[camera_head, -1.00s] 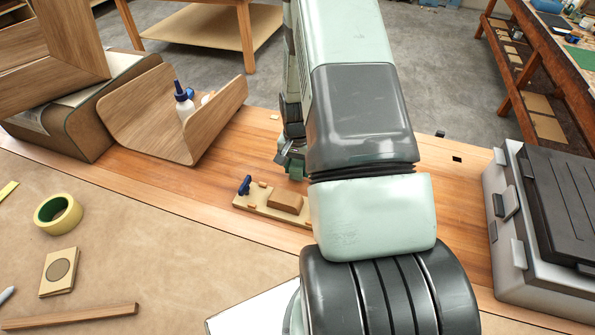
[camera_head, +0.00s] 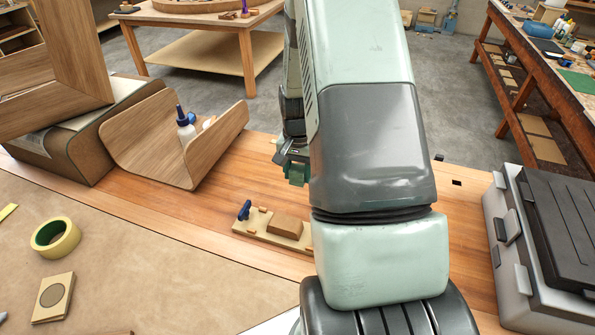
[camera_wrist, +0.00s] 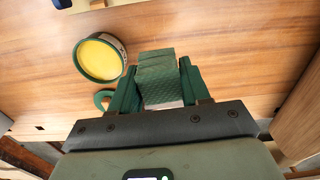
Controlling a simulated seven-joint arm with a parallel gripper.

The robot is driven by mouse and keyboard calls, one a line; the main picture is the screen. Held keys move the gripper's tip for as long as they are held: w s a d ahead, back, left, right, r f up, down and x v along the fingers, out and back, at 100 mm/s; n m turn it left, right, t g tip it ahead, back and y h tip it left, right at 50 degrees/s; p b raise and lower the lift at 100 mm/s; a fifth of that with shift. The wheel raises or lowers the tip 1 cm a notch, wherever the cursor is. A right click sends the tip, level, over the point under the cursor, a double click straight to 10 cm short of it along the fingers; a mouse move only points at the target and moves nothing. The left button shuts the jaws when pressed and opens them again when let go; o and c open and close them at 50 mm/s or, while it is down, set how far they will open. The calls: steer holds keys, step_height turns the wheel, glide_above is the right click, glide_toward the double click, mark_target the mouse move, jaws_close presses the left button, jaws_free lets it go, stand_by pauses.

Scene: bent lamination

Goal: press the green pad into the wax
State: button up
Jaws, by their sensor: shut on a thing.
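In the wrist view my gripper (camera_wrist: 159,84) is shut on the green pad (camera_wrist: 158,69), a textured green block between its two green fingers. The round tin of yellow wax (camera_wrist: 100,58) has a green rim and stands on the wooden bench, just left of the pad in that view. The pad and the wax look apart; the height between them is hard to judge. In the head view my gripper (camera_head: 293,166) shows partly behind my arm, above the bench. The tin is hidden there.
A green ring-shaped thing (camera_wrist: 104,98) lies by the tin. In the head view a wooden jig (camera_head: 272,234) with a blue clamp sits before the gripper.

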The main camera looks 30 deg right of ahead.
steer(key=s+d, duration=0.7)
steer(key=d, duration=0.2)
steer(key=shift+w+a+f, duration=0.1)
steer(key=shift+w+f, duration=0.05)
steer(key=shift+f, duration=2.8)
steer(key=shift+f, duration=0.6)
step_height(320, 180, up, 7)
steer(key=shift+r, duration=0.1)
stand_by(0.7)
